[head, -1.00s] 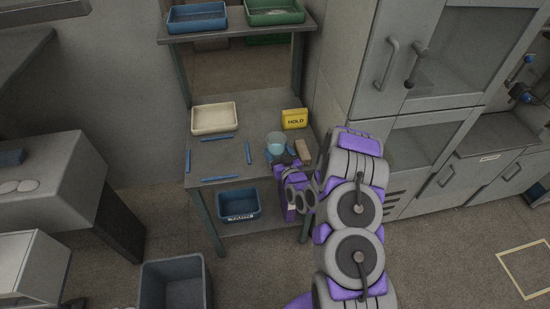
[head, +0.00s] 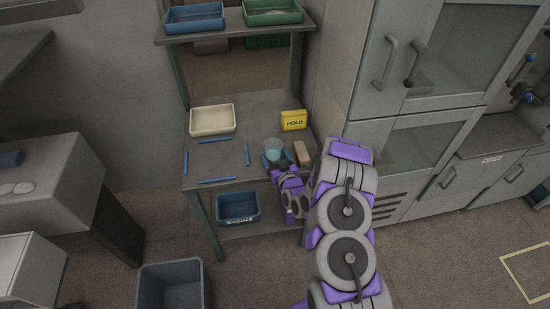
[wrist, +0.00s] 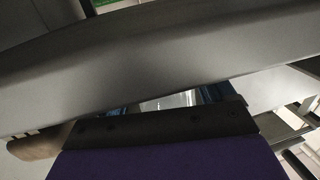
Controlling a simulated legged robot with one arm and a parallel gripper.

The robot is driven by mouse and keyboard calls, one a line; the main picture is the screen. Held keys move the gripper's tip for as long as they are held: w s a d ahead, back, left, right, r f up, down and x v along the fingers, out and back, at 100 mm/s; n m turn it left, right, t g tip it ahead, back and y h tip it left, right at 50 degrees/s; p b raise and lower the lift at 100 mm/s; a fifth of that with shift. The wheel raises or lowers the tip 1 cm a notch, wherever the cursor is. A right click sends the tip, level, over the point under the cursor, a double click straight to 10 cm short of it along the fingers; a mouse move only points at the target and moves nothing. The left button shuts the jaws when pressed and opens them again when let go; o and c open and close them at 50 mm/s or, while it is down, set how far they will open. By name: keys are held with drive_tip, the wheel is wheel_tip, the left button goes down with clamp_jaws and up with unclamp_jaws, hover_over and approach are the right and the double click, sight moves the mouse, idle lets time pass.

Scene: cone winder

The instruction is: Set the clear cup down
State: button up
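The clear cup (head: 272,148), with pale bluish contents, is upright over the right part of the table (head: 230,165). It is outside the square of blue strips (head: 246,155). My gripper (head: 275,162) reaches in from the front right, its blue fingertips around the lower part of the cup, and appears shut on it. The cup's base is hidden by the fingers, so I cannot tell whether it touches the tabletop. In the wrist view a small clear part of the cup (wrist: 170,101) shows between the gripper parts.
A brown block (head: 301,153) stands just right of the cup. A yellow HOLD box (head: 293,120) is behind it. A cream tray (head: 212,121) is at the back left. The area within the blue strips is bare. A shelf with blue (head: 195,18) and green trays (head: 272,12) is above.

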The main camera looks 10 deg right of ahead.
drive_tip(key=shift+o, duration=1.2)
drive_tip(key=f+p+v, duration=0.1)
drive_tip(key=p+v, duration=0.2)
drive_tip(key=v, duration=0.9)
drive_tip(key=s+d+r+g+h, duration=0.2)
drive_tip(key=s+r+g, duration=0.35)
drive_tip(key=r, duration=0.35)
drive_tip(key=s+d+r+g+h, duration=0.1)
drive_tip(key=s+r+g+h, duration=0.1)
drive_tip(key=s+r+g, duration=0.55)
drive_tip(key=s+a+r+g, duration=0.1)
drive_tip(key=s+r, duration=0.3)
drive_tip(key=s, duration=0.5)
drive_tip(key=s+a+r+m+g, duration=0.1)
drive_tip(key=s+a+r+g, duration=0.1)
drive_tip(key=s+r, duration=0.3)
drive_tip(key=s+a+r+m+g, duration=0.1)
drive_tip(key=s+r, duration=0.3)
drive_tip(key=s, duration=0.9)
drive_tip(key=shift+a+r+g+y, duration=0.35)
drive_tip(key=shift+a+g, duration=0.2)
drive_tip(key=shift+g, duration=0.35)
